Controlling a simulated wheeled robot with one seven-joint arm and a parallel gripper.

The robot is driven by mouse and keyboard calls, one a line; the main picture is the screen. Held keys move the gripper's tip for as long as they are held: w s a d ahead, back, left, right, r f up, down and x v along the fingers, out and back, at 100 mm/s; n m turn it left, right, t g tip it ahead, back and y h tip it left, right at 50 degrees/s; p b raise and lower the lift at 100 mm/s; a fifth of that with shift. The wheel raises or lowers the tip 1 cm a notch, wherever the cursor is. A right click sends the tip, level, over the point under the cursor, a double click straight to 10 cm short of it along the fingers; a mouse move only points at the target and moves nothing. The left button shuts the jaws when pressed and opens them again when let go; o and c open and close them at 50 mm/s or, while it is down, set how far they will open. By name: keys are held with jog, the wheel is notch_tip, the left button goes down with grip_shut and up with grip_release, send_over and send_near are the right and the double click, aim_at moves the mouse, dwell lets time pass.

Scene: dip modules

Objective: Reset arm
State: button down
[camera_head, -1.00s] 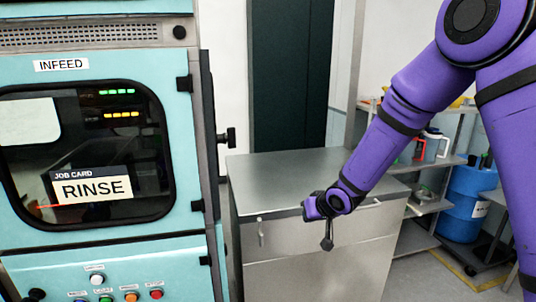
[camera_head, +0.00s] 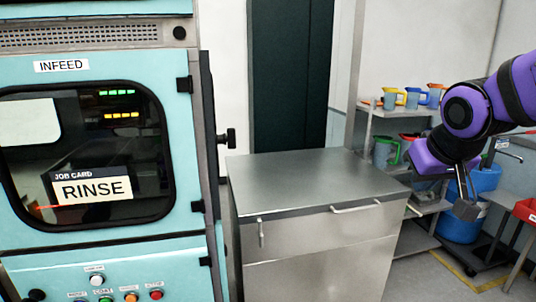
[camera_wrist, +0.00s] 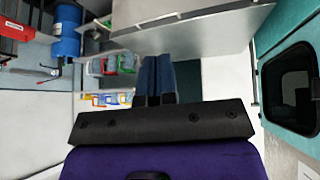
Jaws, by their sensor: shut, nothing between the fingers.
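My gripper (camera_head: 466,208) hangs at the right of the head view, in front of the shelf and the blue drum, on my purple arm. It is shut and empty. In the wrist view, its two dark blue fingers (camera_wrist: 154,75) lie side by side in the middle, with nothing between them.
A teal machine (camera_head: 193,130) labelled INFEED, with a RINSE job card behind its window, stands at left. A bare steel cabinet (camera_head: 310,180) stands beside it. A shelf with several colored jugs (camera_head: 412,98), a blue drum (camera_head: 455,228) and a red bin (camera_head: 525,210) are at right.

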jog(key=s+d+r+g, duration=0.1)
jog(key=s+r, duration=0.1)
jog(key=s, duration=1.3)
jog(key=shift+d+y, duration=0.3)
jog(key=shift+d, duration=0.1)
jog(key=shift+s, duration=0.1)
